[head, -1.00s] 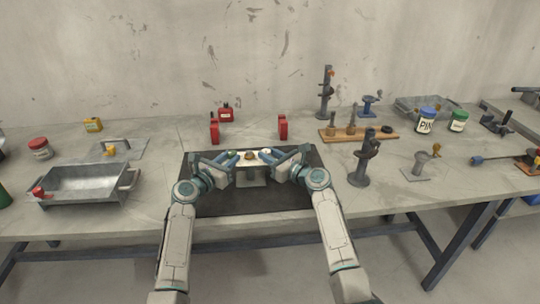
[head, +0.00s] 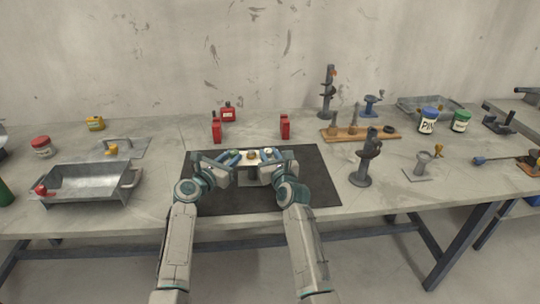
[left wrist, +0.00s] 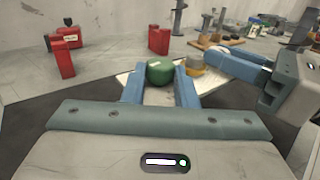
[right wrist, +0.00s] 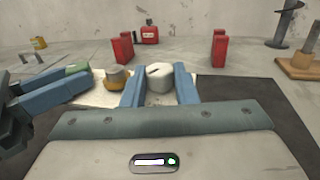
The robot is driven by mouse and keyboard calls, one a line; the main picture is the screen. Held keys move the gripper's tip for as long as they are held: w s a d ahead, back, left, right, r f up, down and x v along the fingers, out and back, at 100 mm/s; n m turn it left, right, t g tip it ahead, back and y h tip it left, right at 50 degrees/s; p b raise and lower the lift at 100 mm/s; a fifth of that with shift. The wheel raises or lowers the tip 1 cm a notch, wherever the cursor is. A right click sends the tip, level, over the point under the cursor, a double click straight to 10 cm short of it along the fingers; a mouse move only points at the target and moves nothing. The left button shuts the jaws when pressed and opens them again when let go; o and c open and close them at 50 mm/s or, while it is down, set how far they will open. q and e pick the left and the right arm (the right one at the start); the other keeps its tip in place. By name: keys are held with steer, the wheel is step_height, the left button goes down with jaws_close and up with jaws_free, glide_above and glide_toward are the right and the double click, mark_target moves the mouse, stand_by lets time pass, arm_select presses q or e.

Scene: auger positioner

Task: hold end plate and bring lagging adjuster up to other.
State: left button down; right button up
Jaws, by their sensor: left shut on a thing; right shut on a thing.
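A pale plate (head: 243,163) stands raised on a grey support above the dark mat. It carries a green knob (left wrist: 160,71), a brass knob (head: 252,155) and a white knob (right wrist: 160,77) in a row. My left gripper (left wrist: 160,76) is shut on the green knob at the left end. My right gripper (right wrist: 159,80) is shut on the white knob at the right end. The brass knob sits between the two grippers, and it also shows in the right wrist view (right wrist: 117,79). I cannot tell which part is the end plate or the lagging adjuster.
A metal tray (head: 85,185) is at left. A dark upright stand (head: 364,165) is close to the mat's right edge. A wooden board (head: 350,134) lies behind it.

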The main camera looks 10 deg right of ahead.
steer(key=shift+f+h, duration=0.2)
steer(key=shift+h, duration=0.1)
steer(key=o, duration=1)
steer(key=shift+r, duration=0.1)
step_height(320, 180, up, 10)
